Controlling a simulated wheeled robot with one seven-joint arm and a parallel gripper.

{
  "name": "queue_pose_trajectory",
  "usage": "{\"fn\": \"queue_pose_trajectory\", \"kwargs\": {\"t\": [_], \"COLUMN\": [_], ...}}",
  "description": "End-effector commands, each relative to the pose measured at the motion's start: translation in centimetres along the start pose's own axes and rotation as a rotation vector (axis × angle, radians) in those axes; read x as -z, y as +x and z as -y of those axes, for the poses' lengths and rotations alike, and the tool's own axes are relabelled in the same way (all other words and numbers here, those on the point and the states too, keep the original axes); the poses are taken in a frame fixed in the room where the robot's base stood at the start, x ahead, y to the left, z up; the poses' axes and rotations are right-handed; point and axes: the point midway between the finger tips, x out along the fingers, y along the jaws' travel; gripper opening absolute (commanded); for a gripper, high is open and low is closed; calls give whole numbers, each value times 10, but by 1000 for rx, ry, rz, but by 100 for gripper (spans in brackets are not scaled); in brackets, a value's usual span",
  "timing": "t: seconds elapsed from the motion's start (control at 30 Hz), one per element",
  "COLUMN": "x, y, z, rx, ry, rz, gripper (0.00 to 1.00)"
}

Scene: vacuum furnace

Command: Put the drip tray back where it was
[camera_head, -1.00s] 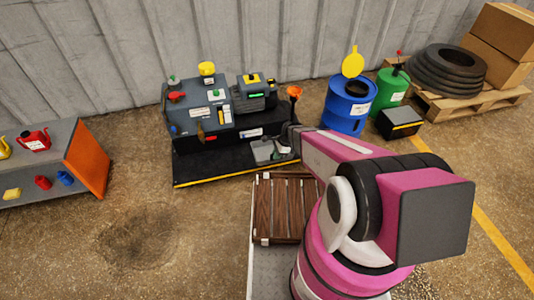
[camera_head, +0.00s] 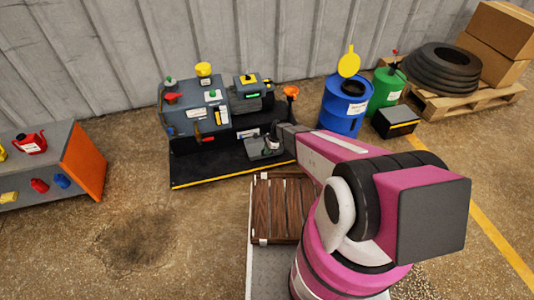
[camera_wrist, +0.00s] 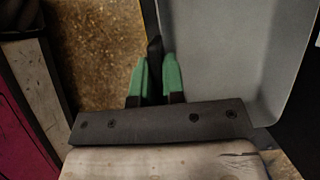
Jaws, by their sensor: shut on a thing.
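The drip tray (camera_head: 259,152) is a shallow grey pan. In the head view it is at the front right of the machine's black platform, by my gripper (camera_head: 274,138). In the wrist view the tray (camera_wrist: 215,60) fills the upper right, its hollow inside showing empty. My gripper (camera_wrist: 154,80), with green fingers, is shut on a dark piece at the tray's left edge, probably its handle. My arm hides part of the area to the right of the tray. Whether the tray touches the platform, I cannot tell.
The grey pump machine (camera_head: 195,115) stands on a black platform (camera_head: 210,172) with a yellow front edge. An orange funnel (camera_head: 291,92), a blue drum (camera_head: 345,108) and a green can (camera_head: 386,90) are to its right. A bench (camera_head: 60,165) is at left. The floor between is clear, with a dark stain.

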Motion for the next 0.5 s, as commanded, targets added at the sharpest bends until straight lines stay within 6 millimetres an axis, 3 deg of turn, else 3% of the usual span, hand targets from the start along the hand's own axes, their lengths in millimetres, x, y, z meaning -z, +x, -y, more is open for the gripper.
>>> {"fn": "queue_pose_trajectory", "kwargs": {"t": [0.13, 0.47, 0.5], "x": [7, 8, 8], "y": [16, 18, 18], "z": [1, 0, 0], "rx": [1, 1, 1], "ry": [0, 0, 0], "rz": [0, 0, 0], "gripper": [0, 0, 17]}}
